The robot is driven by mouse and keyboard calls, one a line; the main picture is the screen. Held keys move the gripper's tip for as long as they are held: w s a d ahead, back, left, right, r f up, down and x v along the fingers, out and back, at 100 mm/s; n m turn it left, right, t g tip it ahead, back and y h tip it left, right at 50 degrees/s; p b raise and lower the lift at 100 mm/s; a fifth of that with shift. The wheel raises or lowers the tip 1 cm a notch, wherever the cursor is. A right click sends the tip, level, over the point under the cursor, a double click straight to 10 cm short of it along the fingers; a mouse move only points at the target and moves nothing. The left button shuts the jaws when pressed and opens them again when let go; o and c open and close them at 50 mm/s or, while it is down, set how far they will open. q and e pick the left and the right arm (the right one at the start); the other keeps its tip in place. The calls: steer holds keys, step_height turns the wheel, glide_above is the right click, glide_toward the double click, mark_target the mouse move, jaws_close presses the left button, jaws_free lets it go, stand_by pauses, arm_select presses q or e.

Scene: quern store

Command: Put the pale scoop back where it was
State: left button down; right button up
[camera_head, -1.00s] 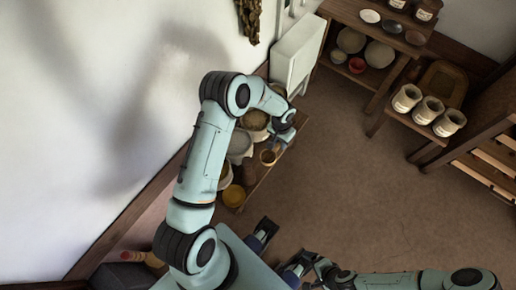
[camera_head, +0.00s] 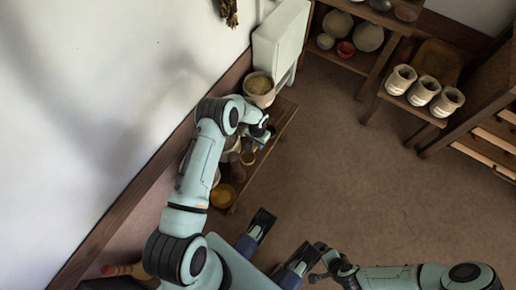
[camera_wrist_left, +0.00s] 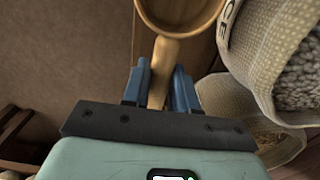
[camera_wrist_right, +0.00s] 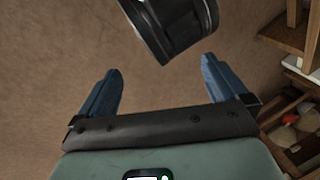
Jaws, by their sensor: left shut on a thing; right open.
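The pale wooden scoop (camera_wrist_left: 162,62) is in my left gripper (camera_wrist_left: 160,90), which is shut on its handle. Its round bowl is cut off by the top edge of the left wrist view. In the head view the scoop (camera_head: 248,158) shows small below my left gripper (camera_head: 263,135), above the low bench (camera_head: 280,122) along the wall. My right gripper (camera_wrist_right: 162,85) is open and empty; it also shows at the bottom of the head view (camera_head: 319,262).
Woven sacks of grain (camera_wrist_left: 240,55) stand close right of the scoop. On the bench are a grain-filled container (camera_head: 259,88) and a yellow bowl (camera_head: 222,195). A white cabinet (camera_head: 281,35) stands beyond it. Pale sacks (camera_head: 422,92) sit on a right-hand stand. The floor between is clear.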

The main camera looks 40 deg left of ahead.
mark_target(257, 151)
arm_select(q)
steer(key=shift+f+b, duration=0.65)
steer(key=shift+f, duration=2.1)
arm_select(e)
steer(key=shift+w+d+f+t, duration=0.2)
steer(key=shift+w+d+f, duration=0.15)
steer(key=shift+w, duration=0.25)
steer(key=shift+w+d+f+t, duration=0.25)
steer(key=shift+w+f, duration=0.2)
steer(key=shift+w, duration=0.15)
steer(key=shift+f, duration=0.1)
arm_select(q)
steer(key=shift+f, duration=0.15)
steer(key=c, duration=0.9)
jaws_free()
arm_select(e)
steer(key=shift+w+d, duration=0.1)
steer(key=shift+w, duration=0.05)
arm_select(q)
steer(key=shift+r, duration=0.2)
step_height(257, 151, up, 12)
steer(key=p, duration=0.3)
arm_select(e)
steer(key=s+a+r+g, duration=0.1)
steer(key=s+a+r, duration=0.1)
steer(key=s, duration=0.3)
steer(key=shift+a+r+g, duration=0.25)
steer(key=shift+r+g, duration=0.1)
steer(key=shift+r, duration=0.4)
